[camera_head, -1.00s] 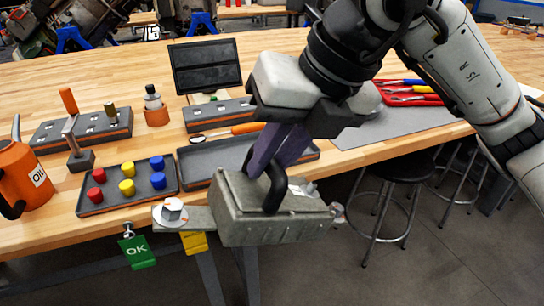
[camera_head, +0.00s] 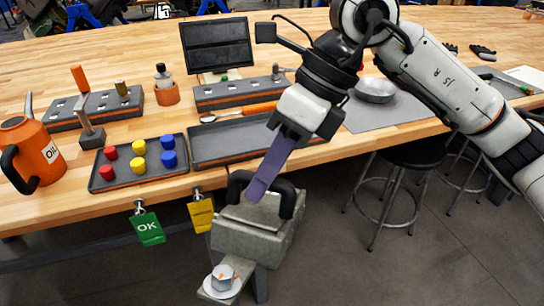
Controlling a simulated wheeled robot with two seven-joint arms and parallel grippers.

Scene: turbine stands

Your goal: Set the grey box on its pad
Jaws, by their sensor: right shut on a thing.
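The grey box (camera_head: 262,232) is a blocky metal case with a black arched handle (camera_head: 288,196) on top and a flange carrying a large bolt (camera_head: 222,277) at its near end. It hangs in front of the table's front edge, over the floor, turned with the flange towards me. My right gripper (camera_head: 262,188), with purple fingers, is shut on the box's handle. The fingers partly hide the handle. A grey mat (camera_head: 365,119) lies on the table to the right; I cannot tell whether it is the pad. My left gripper is not in view.
The wooden table (camera_head: 295,55) holds an empty dark tray (camera_head: 233,141), a tray of coloured caps (camera_head: 140,176), and an orange oil can (camera_head: 30,157). Tags (camera_head: 149,228) hang at the front edge. A stool (camera_head: 405,185) stands at right.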

